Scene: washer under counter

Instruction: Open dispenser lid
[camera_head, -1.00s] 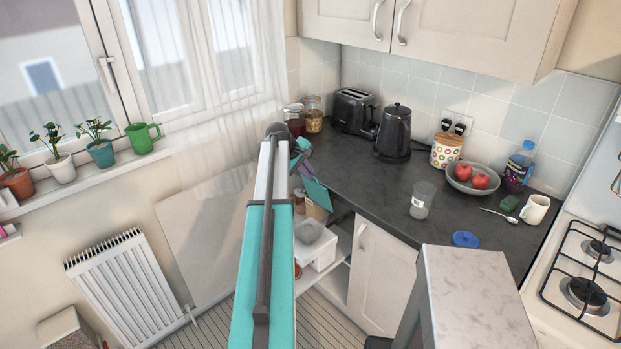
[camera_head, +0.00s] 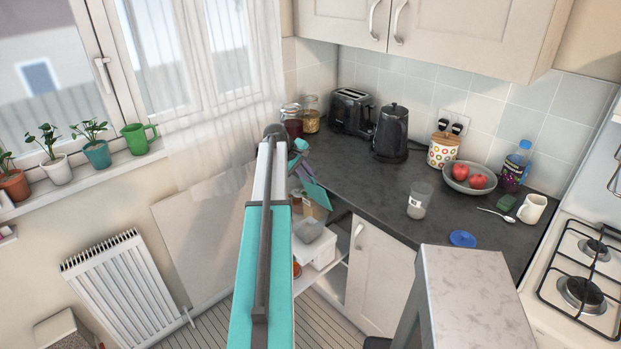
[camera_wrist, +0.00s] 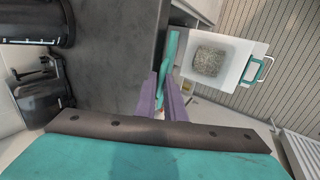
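A white dispenser box (camera_wrist: 232,75) with a teal handle stands below my gripper in the wrist view, at its upper right. Its top is uncovered there, and grainy grey contents show inside. A thin teal panel, which looks like its lid (camera_wrist: 173,50), stands nearly edge-on along the box's left side, by my fingertips. In the head view this teal panel (camera_head: 318,196) is tilted beside the counter edge. My gripper (camera_wrist: 163,82) has purple fingers on either side of the panel's lower end; whether they press on it I cannot tell. My arm partly hides the box (camera_head: 320,252) in the head view.
The dark countertop (camera_head: 385,205) lies right of my gripper, with a kettle (camera_head: 391,133), a toaster (camera_head: 352,111), jars and a cup (camera_head: 419,200). A cabinet door (camera_head: 372,280) is below. A radiator (camera_head: 120,285) is at left; striped floor shows beneath.

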